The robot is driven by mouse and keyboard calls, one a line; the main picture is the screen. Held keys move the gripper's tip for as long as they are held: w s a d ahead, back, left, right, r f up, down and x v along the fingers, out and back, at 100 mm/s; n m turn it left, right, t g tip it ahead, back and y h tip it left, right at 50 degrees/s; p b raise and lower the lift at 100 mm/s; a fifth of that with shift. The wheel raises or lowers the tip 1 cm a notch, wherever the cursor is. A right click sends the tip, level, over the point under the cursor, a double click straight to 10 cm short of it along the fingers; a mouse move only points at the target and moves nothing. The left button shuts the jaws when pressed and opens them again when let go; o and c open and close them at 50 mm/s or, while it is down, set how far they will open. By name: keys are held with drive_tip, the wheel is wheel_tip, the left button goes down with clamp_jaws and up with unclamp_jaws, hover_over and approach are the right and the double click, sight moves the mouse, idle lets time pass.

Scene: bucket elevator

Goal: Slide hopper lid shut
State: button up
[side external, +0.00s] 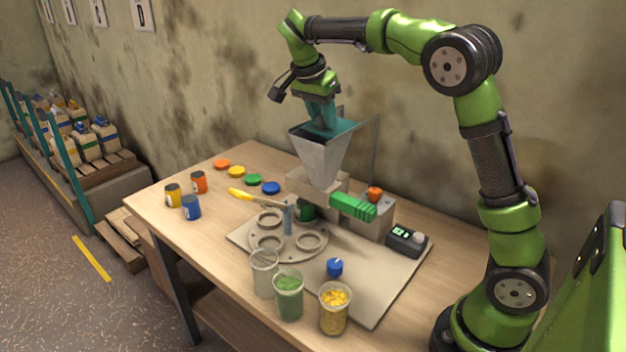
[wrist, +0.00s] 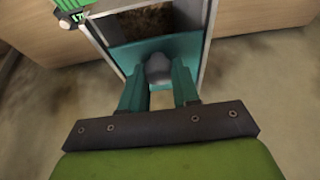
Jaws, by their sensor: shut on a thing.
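The grey funnel-shaped hopper (side external: 322,160) stands on the machine at the back of the table. Its teal lid (side external: 347,127) lies at the hopper's top, and it also shows in the wrist view (wrist: 123,57). The lid covers the part of the hopper mouth nearer my gripper in the wrist view. The rest of the mouth is open, with brown contents (wrist: 150,22) showing. My gripper (wrist: 158,82) points down at the lid, its teal fingers shut on the grey lid knob (wrist: 158,66). In the side view the fingers (side external: 322,122) hide the knob.
A green ribbed part (side external: 353,207) and a small dark box (side external: 405,240) sit right of the hopper. A round plate with ring holders (side external: 285,240) lies in front. Cups, including a green-filled one (side external: 288,295), stand at the front edge. Small jars (side external: 191,207) stand left.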

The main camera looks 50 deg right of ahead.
sight(317, 131)
drive_tip(key=shift+a, duration=1.9)
drive_tip(key=o, duration=0.8)
drive_tip(key=shift+d, duration=0.2)
drive_tip(key=shift+c, duration=0.2)
drive_tip(key=shift+v, duration=2.95)
wheel_tip(317, 131, up, 6)
drive_tip(key=shift+d, duration=0.1)
